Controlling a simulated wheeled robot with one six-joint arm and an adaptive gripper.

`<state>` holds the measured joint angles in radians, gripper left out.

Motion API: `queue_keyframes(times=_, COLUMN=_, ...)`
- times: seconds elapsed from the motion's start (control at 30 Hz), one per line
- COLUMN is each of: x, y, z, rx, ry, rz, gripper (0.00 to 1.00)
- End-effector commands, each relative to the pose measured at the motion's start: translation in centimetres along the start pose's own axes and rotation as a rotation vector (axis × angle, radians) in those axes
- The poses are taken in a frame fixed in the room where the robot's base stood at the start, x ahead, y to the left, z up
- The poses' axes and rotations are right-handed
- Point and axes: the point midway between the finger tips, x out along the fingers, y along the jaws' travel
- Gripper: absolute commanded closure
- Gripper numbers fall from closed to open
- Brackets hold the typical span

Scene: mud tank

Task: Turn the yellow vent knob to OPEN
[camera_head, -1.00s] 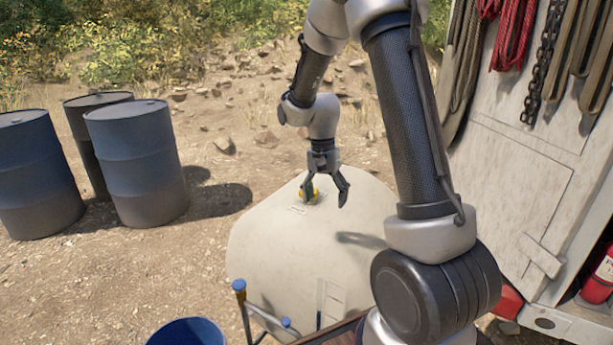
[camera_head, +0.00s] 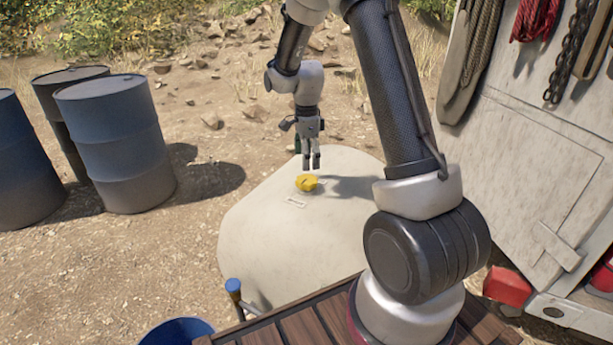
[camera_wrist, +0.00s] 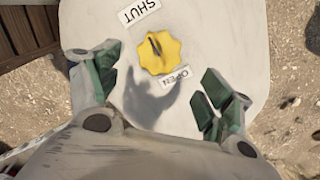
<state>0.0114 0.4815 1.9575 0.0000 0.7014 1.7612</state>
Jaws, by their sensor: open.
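The yellow vent knob (camera_head: 306,184) sits on top of the pale tank (camera_head: 265,225). In the wrist view the lobed knob (camera_wrist: 160,53) has a dark mark pointing up toward the SHUT label (camera_wrist: 139,11). The OPEN label (camera_wrist: 173,76) lies just below the knob. My gripper (camera_head: 311,168) hangs just above and behind the knob in the head view, pointing down. In the wrist view my gripper (camera_wrist: 160,70) is open and empty, with its green-padded fingers apart on either side of the knob. I see no contact.
Blue-grey barrels (camera_head: 115,140) stand on the dirt at left. A blue bucket (camera_head: 178,331) and a blue-capped rail (camera_head: 233,288) are at the front. A wooden deck (camera_head: 290,325) lies at lower centre. A pale panel with hanging ropes (camera_head: 548,20) stands at right.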

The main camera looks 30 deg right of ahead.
Motion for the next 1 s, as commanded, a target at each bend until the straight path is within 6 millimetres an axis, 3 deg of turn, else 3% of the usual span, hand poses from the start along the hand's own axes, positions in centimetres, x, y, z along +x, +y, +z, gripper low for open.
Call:
queue_keyframes(times=0.4, x=6.4, y=0.1, z=0.0, rx=-0.001, ry=0.001, rz=0.003, gripper=0.20)
queue_keyframes(times=0.77, x=7.3, y=0.1, z=0.0, rx=-0.002, ry=0.000, rz=0.001, gripper=0.20)
queue_keyframes(times=0.8, x=7.3, y=0.1, z=0.0, rx=-0.002, ry=0.000, rz=0.001, gripper=0.22)
queue_keyframes(times=1.0, x=7.3, y=0.1, z=0.0, rx=-0.002, ry=0.000, rz=0.001, gripper=0.58)
